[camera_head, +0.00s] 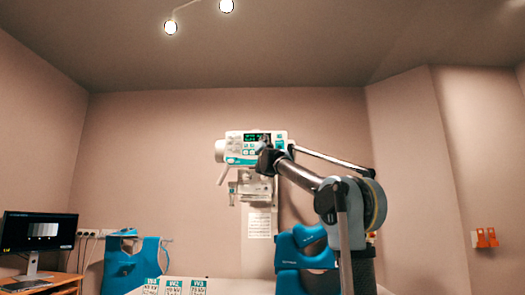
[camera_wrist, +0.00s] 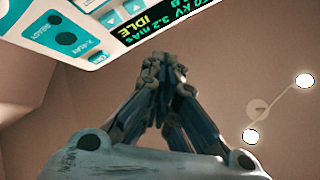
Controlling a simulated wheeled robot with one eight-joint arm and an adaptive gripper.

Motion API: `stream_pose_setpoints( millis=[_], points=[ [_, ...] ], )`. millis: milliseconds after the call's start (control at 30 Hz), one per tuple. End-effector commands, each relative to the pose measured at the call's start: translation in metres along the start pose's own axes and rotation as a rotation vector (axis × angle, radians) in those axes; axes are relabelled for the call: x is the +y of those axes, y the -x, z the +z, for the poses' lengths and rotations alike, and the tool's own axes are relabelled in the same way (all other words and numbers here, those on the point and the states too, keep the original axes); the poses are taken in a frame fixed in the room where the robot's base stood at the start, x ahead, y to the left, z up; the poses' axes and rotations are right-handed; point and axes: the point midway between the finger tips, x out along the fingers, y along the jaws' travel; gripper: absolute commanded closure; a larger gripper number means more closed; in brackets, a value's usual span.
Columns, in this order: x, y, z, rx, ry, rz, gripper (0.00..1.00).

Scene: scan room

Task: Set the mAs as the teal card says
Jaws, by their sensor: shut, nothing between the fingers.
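The white and teal x-ray control panel (camera_head: 242,147) is on the tube head at the back wall. In the wrist view the panel (camera_wrist: 88,52) is upside down at top left, and its dark display (camera_wrist: 150,28) shows 3.2 mAs and IDLE; the kV figure is cut off. Teal arrow buttons (camera_wrist: 113,18) sit beside the display. My gripper (camera_head: 268,160) is in front of the panel's right part; in the wrist view my gripper (camera_wrist: 165,68) is shut and empty, its tips just below the display. Whether they touch is unclear. Small cards marked W1 (camera_head: 151,284), W2 (camera_head: 172,287) and W3 (camera_head: 198,286) stand at the bottom; their small print is unreadable.
A monitor (camera_head: 38,232) stands on a wooden desk (camera_head: 45,285) at left. Blue aprons (camera_head: 130,265) hang at left, and another blue item (camera_head: 302,248) is behind my arm. A printed sheet (camera_head: 260,225) hangs below the tube head. Orange fittings (camera_head: 486,238) are on the right wall.

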Motion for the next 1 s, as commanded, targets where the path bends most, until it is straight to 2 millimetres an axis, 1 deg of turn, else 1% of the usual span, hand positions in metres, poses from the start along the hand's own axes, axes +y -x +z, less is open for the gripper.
stream_pose_setpoints(
  millis=[767,867,1000],
  points=[
    [0.0,0.0,0.0,0.0,0.0,0.0,1.0],
    [-0.002,0.003,-0.002,0.0,0.0,0.0,1.0],
    [-0.009,0.013,-0.009,0.0,0.0,-0.001,1.0]
  ],
)
